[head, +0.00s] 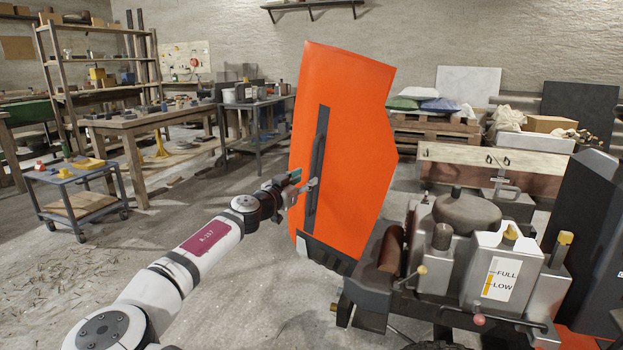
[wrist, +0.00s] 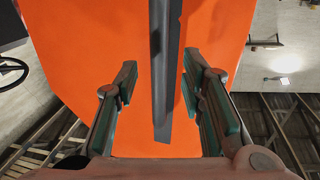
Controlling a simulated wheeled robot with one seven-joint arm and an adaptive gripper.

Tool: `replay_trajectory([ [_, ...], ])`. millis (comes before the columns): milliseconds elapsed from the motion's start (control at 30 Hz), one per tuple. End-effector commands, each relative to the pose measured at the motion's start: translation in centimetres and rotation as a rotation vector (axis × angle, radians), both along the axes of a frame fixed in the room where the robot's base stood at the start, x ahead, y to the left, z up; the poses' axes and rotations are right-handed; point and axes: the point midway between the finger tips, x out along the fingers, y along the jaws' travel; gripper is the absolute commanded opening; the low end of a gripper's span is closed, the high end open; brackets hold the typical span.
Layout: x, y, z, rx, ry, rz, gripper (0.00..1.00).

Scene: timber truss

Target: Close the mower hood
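The orange mower hood (head: 345,140) stands raised, close to upright, at the left end of the mower (head: 455,255) in the head view. A long dark handle bar (head: 317,165) runs along its face. My gripper (head: 305,183) is at the hood's left side, near the lower half of the bar. In the wrist view the orange hood (wrist: 90,40) fills most of the picture. My gripper (wrist: 160,100) is open, with one green-padded finger on each side of the dark bar (wrist: 165,70). Gaps show between both fingers and the bar. Whether the fingertips reach past it I cannot tell.
The mower's engine bay is open, with a white tank (head: 500,268) marked FULL and LOW. A small blue cart (head: 70,180) and a workbench (head: 150,122) stand at the left. The concrete floor (head: 130,245) between is mostly clear. Pallets (head: 432,130) stand behind.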

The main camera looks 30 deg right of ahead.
Motion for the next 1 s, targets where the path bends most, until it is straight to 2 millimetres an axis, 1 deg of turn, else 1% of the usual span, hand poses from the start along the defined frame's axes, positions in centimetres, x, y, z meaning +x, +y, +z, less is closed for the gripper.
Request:
replay_trajectory([
  [33, 0.4, -1.0, -0.1, 0.001, -0.001, -0.002, 0.36],
  [100, 0.9, -2.0, -0.1, 0.001, -0.001, -0.003, 0.36],
  [300, 1.9, -3.9, -0.1, 0.000, 0.001, -0.002, 0.36],
  [433, 2.2, -4.3, 0.0, 0.000, 0.001, 0.000, 0.36],
  [700, 2.2, -4.4, 0.0, 0.000, 0.000, 0.000, 0.36],
  [867, 2.2, -4.4, 0.0, 0.000, 0.000, 0.000, 0.00],
  [1000, 2.2, -4.4, 0.0, 0.000, 0.000, -0.001, 0.00],
])
